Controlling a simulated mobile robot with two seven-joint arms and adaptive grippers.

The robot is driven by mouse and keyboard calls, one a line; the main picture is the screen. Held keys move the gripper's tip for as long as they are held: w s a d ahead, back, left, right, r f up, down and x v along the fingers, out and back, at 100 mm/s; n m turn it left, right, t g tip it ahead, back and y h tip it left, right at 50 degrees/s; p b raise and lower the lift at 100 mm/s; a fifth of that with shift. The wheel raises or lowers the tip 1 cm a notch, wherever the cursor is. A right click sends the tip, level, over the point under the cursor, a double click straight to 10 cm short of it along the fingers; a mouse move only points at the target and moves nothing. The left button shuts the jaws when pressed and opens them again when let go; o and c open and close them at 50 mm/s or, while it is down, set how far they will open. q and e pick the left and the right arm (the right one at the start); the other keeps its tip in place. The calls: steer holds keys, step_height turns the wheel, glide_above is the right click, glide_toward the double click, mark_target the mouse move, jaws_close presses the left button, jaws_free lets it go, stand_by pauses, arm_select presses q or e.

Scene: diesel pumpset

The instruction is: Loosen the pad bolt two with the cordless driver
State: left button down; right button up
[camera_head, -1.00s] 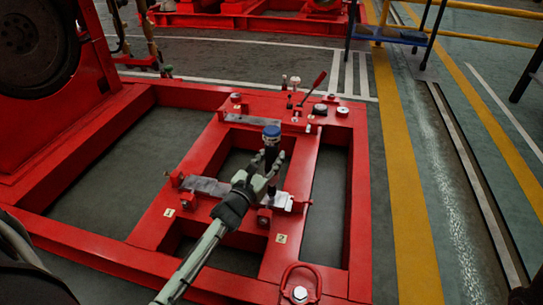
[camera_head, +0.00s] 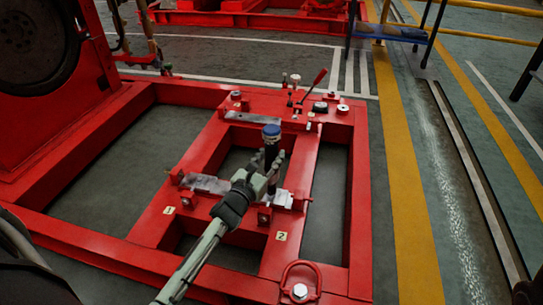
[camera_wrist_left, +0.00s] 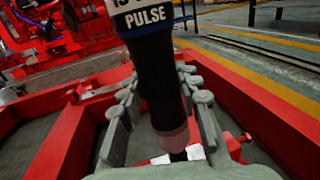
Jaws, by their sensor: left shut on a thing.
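The cordless driver (camera_head: 271,143), black with a blue top, stands about upright over the red frame near the plate marked 2. My left gripper (camera_head: 270,170) is shut around its body. In the left wrist view the driver's black body (camera_wrist_left: 160,85) with a PULSE label runs down between the fingers. Its lower end is over a pale pad (camera_wrist_left: 187,154) on the red frame; the pad also shows in the head view (camera_head: 283,198). I cannot pick out pad bolt two; the driver and gripper cover that spot. My right gripper is not in view.
Number plates 1 (camera_head: 169,211) and 2 (camera_head: 281,236) mark the red frame (camera_head: 358,215). A grey pad (camera_head: 205,184) lies left of the gripper. A red-handled lever (camera_head: 316,81) and small parts stand on the far crossbar. A lifting ring (camera_head: 300,275) is at the front. Open floor lies right.

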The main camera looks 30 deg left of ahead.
mark_target(268, 148)
arm_select(q)
steer(key=shift+f, duration=0.15)
stand_by(0.6)
steer(key=shift+w, duration=0.1)
steer(key=shift+r+p, duration=2)
steer(key=shift+r, duration=0.4)
